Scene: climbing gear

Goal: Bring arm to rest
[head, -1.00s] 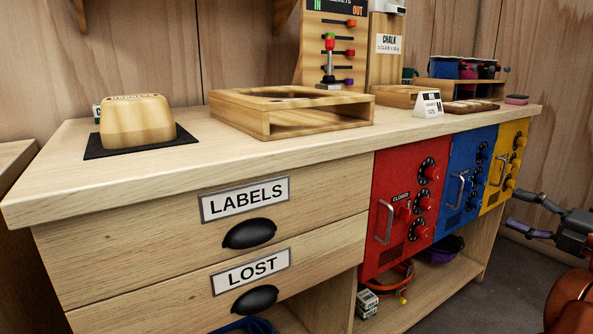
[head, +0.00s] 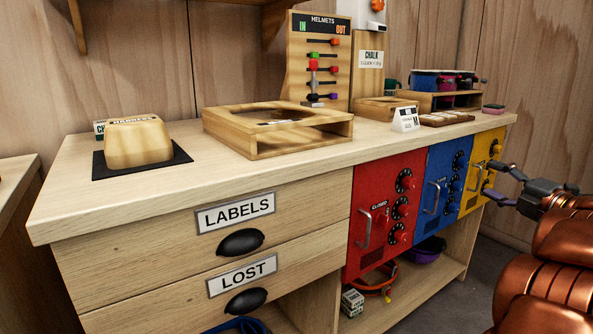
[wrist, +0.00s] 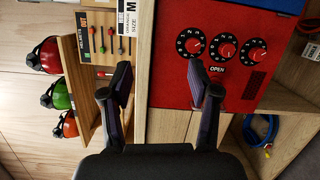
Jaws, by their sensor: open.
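My gripper (head: 492,183) is at the right of the head view, in front of the yellow and blue doors, with its fingers apart and nothing between them. It also shows in the wrist view (wrist: 162,82), where its two dark fingers are spread. My copper-coloured arm fills the lower right of the head view. The wrist view looks sideways at the bench, with a red door (wrist: 215,50) beyond the fingers.
A wooden workbench (head: 80,205) has LABELS and LOST drawers, then red (head: 385,205), blue (head: 442,190) and yellow (head: 478,178) doors with dials. A wooden tray (head: 265,150) and a helmets board (head: 300,50) stand on top. Floor (head: 440,305) is free at the lower right.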

